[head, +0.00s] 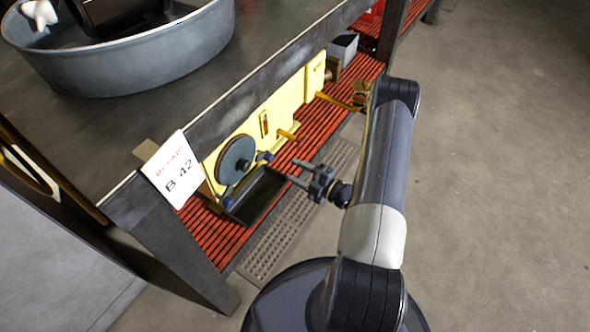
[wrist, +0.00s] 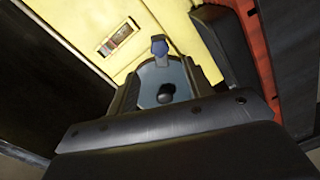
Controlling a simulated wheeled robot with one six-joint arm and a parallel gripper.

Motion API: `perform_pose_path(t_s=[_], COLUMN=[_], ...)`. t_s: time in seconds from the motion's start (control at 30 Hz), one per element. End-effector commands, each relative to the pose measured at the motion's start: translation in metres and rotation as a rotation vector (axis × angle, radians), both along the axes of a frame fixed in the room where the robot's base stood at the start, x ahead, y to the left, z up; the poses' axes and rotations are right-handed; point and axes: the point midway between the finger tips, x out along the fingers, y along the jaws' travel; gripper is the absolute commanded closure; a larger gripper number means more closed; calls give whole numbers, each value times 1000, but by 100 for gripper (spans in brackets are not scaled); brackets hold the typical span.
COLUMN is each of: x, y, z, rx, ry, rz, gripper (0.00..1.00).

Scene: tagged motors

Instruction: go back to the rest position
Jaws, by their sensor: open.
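My gripper (head: 295,174) is open and empty in the head view. It points left toward the lower shelf, in front of a yellow machine (head: 278,115) with a round grey wheel (head: 237,160). A dark open tray (head: 258,196) sits just left of and below the fingertips. A gap seems to separate the fingers from the machine, but the exact distance is hard to tell. In the wrist view the dark gripper body fills the bottom, with the yellow machine (wrist: 75,20) and a blue knob (wrist: 160,47) beyond it.
A workbench (head: 290,45) overhangs the red slatted shelf (head: 335,103). A white tag (head: 173,170) reading "REPAIR B-42" hangs at its corner. A metal tub (head: 130,68) holding dark and white things stands on top. The concrete floor (head: 500,180) at right is clear.

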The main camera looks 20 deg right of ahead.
Motion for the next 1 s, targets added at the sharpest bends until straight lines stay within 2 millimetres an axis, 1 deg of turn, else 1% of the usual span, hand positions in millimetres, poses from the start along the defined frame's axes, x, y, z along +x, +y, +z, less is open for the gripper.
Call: perform_pose_path(t_s=[0.23,0.37,0.47,0.8,1.0], x=[2,9,20,64,82], y=[1,7,15,48,61], z=[0,-1,-1,-2,-2], rx=[-1,-2,-2,-2,-1], ry=[-1,-1,-2,-3,-2], rz=[0,2,4,3,0], gripper=[52,52,52,52,52])
